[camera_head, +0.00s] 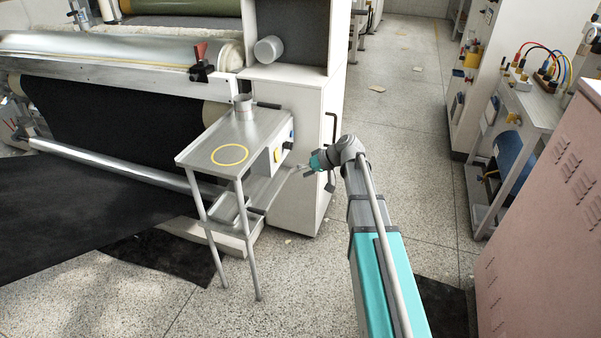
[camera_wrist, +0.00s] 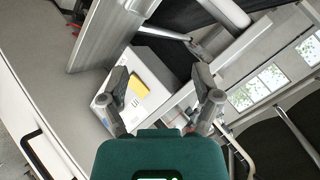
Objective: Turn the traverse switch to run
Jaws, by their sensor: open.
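A white control box (camera_head: 276,152) is mounted under the right side of a small steel table (camera_head: 205,148). It carries a yellow part (camera_head: 278,155), and I cannot make out a switch lever or its position. In the wrist view the box (camera_wrist: 150,72) shows the yellow part (camera_wrist: 138,88) with small dark markings beside it, too small to read. My gripper (camera_head: 300,172) is to the right of the box in the head view, apart from it. In the wrist view my gripper (camera_wrist: 161,80) has its fingers spread wide with nothing between them.
A metal cup (camera_head: 243,107) stands on the table, beside a yellow ring (camera_head: 230,155) marked on its top. A white cabinet (camera_head: 305,140) with a dark handle stands close behind. A pink cabinet (camera_head: 545,230) is at right. The speckled floor between is mostly clear.

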